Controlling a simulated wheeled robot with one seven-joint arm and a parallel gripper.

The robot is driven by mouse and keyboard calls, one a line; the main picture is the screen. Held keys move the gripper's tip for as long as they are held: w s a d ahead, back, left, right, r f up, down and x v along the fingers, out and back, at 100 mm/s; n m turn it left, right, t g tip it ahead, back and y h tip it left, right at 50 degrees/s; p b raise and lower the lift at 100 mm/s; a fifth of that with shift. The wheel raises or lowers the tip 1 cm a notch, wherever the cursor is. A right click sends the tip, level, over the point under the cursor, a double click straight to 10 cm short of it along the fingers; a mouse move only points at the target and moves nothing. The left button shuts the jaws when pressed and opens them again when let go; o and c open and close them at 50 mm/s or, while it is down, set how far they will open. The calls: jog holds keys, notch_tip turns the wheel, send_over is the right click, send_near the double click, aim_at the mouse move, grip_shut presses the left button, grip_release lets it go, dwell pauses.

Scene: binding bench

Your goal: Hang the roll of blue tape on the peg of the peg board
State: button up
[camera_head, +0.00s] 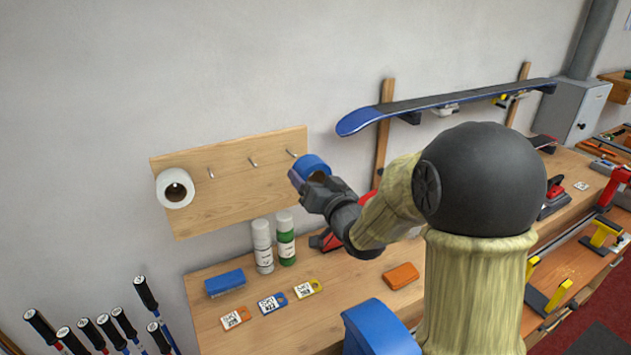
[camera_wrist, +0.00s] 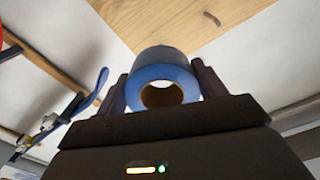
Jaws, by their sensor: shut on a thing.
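The roll of blue tape (camera_head: 312,164) is held in my gripper (camera_head: 316,181), in front of the right end of the wooden peg board (camera_head: 225,205). In the wrist view the roll (camera_wrist: 160,76) sits between the two fingers, its hole facing the camera. The board carries several metal pegs. The rightmost bare peg (camera_head: 291,153) shows just up and left of the tape, and another bare peg (camera_head: 253,162) is to its left. A white roll (camera_head: 176,188) hangs at the board's left end. Whether the tape touches a peg cannot be told.
Two spray cans (camera_head: 262,246) stand on the bench (camera_head: 330,290) below the board. A blue block (camera_head: 225,283), several tags and an orange block (camera_head: 401,276) lie there too. A blue ski or board (camera_head: 450,104) rests on wall brackets to the right. Several poles stand at lower left.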

jog(key=p, duration=0.2)
send_near(287, 157)
jog(key=shift+r, duration=0.75)
jog(key=shift+p+x, duration=1.1)
jog(key=shift+x, duration=1.1)
jog(key=shift+w+a+f+b, duration=0.4)
jog(key=shift+w+b, duration=0.1)
jog(key=shift+w, duration=0.1)
jog(key=shift+w+f+b, duration=0.15)
jog(key=shift+f+b, duration=0.2)
jog(key=shift+b, duration=0.2)
jog(key=shift+f, duration=0.2)
jog(key=shift+c, duration=0.3)
jog(key=o, duration=1)
jog(key=shift+r, duration=0.15)
